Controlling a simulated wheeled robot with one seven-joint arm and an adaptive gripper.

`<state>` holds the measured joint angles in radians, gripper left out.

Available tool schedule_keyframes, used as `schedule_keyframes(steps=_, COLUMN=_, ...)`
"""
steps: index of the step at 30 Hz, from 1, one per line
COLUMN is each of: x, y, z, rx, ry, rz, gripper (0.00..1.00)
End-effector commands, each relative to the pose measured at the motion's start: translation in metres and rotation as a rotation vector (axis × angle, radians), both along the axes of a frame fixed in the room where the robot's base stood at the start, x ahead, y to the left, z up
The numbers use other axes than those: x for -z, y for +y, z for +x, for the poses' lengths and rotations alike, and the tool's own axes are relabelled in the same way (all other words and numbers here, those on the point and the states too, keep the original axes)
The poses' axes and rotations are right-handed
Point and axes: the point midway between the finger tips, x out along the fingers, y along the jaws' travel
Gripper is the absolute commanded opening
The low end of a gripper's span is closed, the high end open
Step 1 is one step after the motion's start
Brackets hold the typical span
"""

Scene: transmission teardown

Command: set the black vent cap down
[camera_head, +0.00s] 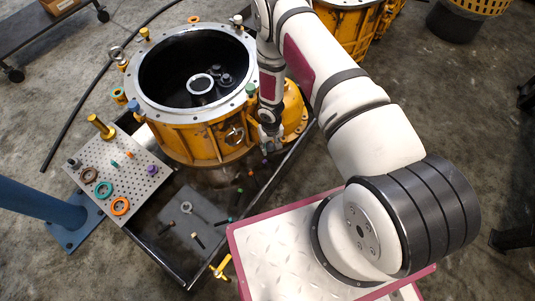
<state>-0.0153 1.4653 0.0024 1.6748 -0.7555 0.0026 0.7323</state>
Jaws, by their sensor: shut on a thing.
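My gripper (270,140) points down beside the front right of the yellow transmission housing (205,135), above the dark drip tray's right side. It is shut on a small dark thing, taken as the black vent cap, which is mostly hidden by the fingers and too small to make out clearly. The perforated grey plate (135,158) lies to the left, with orange and green rings, a brass bolt and small plugs on it.
The dark tray (180,258) holds several loose bolts and a washer. A pink-edged diamond-plate surface (290,245) is at the front. A blue post (40,205) stands at the left. A yellow bell-shaped part (293,110) is just right of my gripper.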

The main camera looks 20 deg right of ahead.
Motion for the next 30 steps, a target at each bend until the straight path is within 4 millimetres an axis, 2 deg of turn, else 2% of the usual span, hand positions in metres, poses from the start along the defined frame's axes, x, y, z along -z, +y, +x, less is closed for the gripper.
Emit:
schedule_keyframes(steps=1, x=0.011, y=0.000, z=0.000, rx=-0.001, ry=0.000, rz=0.000, gripper=0.06)
schedule_keyframes(steps=5, x=0.020, y=0.000, z=0.001, rx=0.000, ry=-0.001, rz=0.000, gripper=0.06)
schedule_keyframes(steps=12, x=0.051, y=0.000, z=0.000, rx=0.000, ry=0.000, rz=0.000, gripper=0.06)
schedule_keyframes(steps=25, x=0.056, y=0.000, z=0.000, rx=0.000, ry=-0.001, rz=0.000, gripper=0.06)
schedule_keyframes(steps=26, x=0.055, y=0.000, z=0.000, rx=0.000, ry=0.000, rz=0.000, gripper=0.44)
schedule_keyframes(steps=27, x=0.055, y=0.000, z=0.000, rx=0.000, ry=0.000, rz=0.000, gripper=0.53)
schedule_keyframes(steps=28, x=0.054, y=0.000, z=0.000, rx=0.000, ry=0.000, rz=0.000, gripper=0.57)
schedule_keyframes(steps=30, x=0.054, y=0.000, z=0.000, rx=0.000, ry=0.000, rz=0.000, gripper=0.57)
